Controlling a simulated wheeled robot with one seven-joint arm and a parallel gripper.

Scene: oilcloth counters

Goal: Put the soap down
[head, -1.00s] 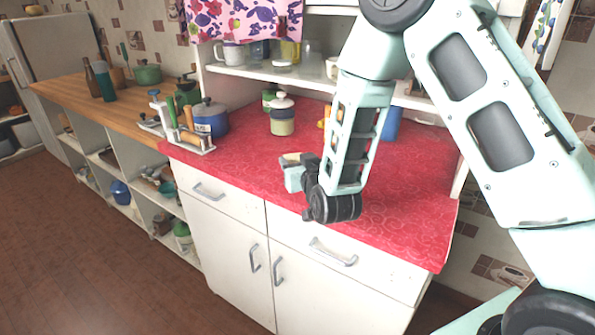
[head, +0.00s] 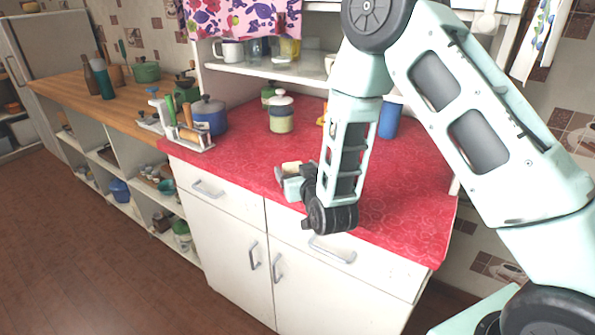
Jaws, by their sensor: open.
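A small cream block (head: 291,167), which looks like the soap, is at the front part of the red counter (head: 400,205). My gripper (head: 291,175) is right at the block, with its pale green body nearer the counter's front edge. The jaws are open, with the block at or between the fingertips. The gripper hides the block's lower part, so I cannot tell whether it rests on the counter or touches a finger.
A blue pot (head: 209,117) and a metal rack with tools (head: 187,136) stand at the left end. A lidded green-and-white jar (head: 281,118) and a blue container (head: 390,119) stand behind. The counter right of my arm is clear.

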